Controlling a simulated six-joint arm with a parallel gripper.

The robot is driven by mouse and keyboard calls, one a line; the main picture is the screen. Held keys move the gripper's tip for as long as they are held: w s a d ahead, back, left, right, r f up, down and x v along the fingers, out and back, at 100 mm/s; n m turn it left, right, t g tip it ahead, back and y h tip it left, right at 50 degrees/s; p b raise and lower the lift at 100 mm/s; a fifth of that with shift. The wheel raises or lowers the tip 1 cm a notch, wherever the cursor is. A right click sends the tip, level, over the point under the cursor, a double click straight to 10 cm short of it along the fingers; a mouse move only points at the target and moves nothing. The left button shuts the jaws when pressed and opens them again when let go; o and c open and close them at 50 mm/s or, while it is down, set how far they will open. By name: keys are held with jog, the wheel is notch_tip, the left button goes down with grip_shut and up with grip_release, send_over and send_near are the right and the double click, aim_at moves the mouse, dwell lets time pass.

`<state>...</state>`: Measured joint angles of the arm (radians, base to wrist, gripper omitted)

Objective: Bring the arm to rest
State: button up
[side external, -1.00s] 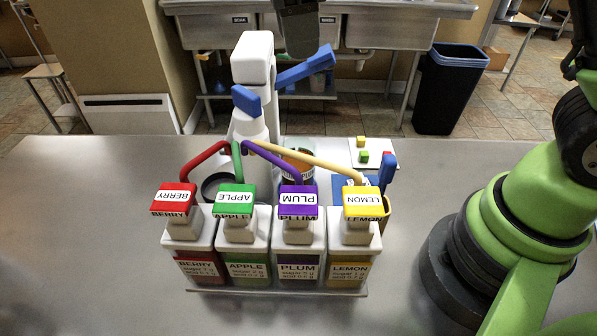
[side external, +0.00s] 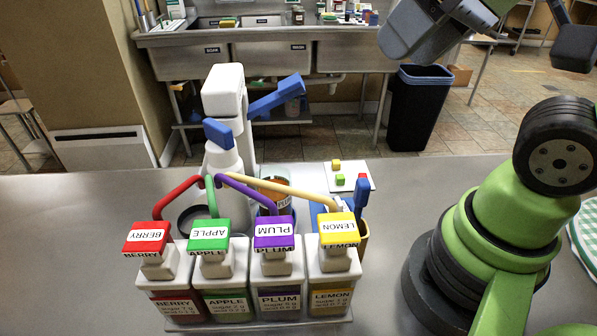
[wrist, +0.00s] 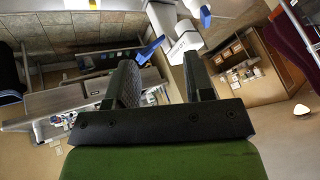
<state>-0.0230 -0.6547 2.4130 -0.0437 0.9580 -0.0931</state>
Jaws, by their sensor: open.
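My gripper (wrist: 162,78) shows in the wrist view with its two dark fingers apart and nothing between them. In the side external view, a grey part of my gripper end (side external: 432,28) is high at the upper right, well above the table and cut by the top edge. Its fingertips are not clear there. The steel table (side external: 60,245) lies below, and my gripper touches nothing that I can see.
Four pump bottles stand in a row: berry (side external: 148,238), apple (side external: 209,234), plum (side external: 273,235) and lemon (side external: 337,229). Behind them is a white dispenser with blue handles (side external: 224,95). A white tray (side external: 352,169) holds small cubes. The table's left side is clear.

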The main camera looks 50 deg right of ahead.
jog(key=shift+s+d+f+m+t, duration=0.1)
jog(key=shift+s+f+m+t, duration=0.25)
jog(key=shift+s+m, duration=0.3)
